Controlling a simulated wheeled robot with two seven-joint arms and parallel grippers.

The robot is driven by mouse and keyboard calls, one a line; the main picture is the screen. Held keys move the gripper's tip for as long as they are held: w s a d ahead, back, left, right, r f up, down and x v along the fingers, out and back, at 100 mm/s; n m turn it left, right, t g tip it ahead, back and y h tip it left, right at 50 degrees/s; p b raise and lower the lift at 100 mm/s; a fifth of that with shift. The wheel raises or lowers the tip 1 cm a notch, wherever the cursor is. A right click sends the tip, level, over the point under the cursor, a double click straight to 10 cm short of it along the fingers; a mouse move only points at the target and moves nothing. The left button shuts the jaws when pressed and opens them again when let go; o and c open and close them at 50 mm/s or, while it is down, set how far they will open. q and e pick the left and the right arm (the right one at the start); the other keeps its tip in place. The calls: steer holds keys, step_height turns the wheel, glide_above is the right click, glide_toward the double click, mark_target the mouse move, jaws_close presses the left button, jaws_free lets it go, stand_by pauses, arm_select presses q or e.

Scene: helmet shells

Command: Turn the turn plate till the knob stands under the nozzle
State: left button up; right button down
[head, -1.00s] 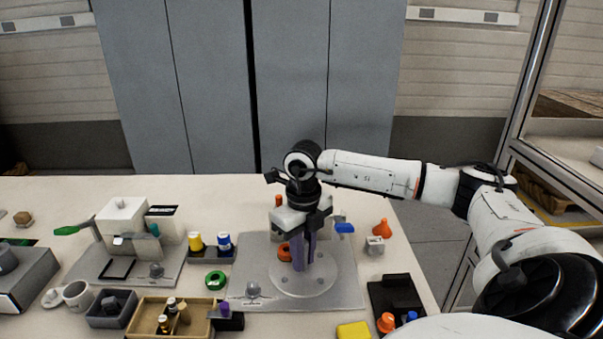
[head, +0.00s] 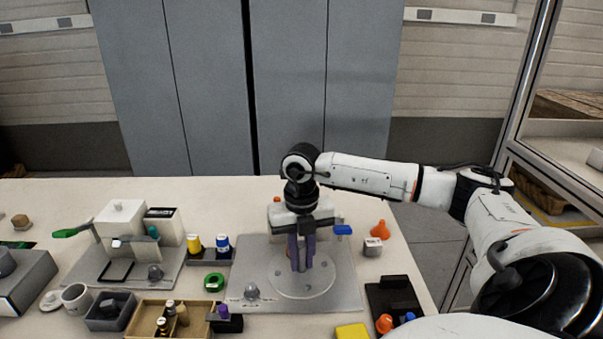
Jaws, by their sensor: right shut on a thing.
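The turn plate (head: 303,287) is a light grey round disc on a grey base board (head: 345,297), right of the table's middle. My right gripper (head: 301,268) points straight down over it. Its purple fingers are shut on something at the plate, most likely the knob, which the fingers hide. A bit of orange shows behind the fingers, too little to make out. A grey housing (head: 285,219) stands behind the gripper; I cannot make out the nozzle there. A blue part (head: 343,230) sticks out on its right. My left gripper is not in view.
Left of the base board lie a green ring (head: 214,281) and a wooden tray (head: 144,316) with small bottles. An orange funnel-shaped piece (head: 380,229) and a black tray (head: 375,292) stand on the right. A yellow block (head: 352,331) lies at the front.

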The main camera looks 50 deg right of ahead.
steer(key=shift+r+m, duration=0.1)
steer(key=shift+m, duration=1.2)
steer(key=c, duration=1.6)
jaws_free()
step_height(320, 180, up, 10)
steer(key=shift+r, duration=0.15)
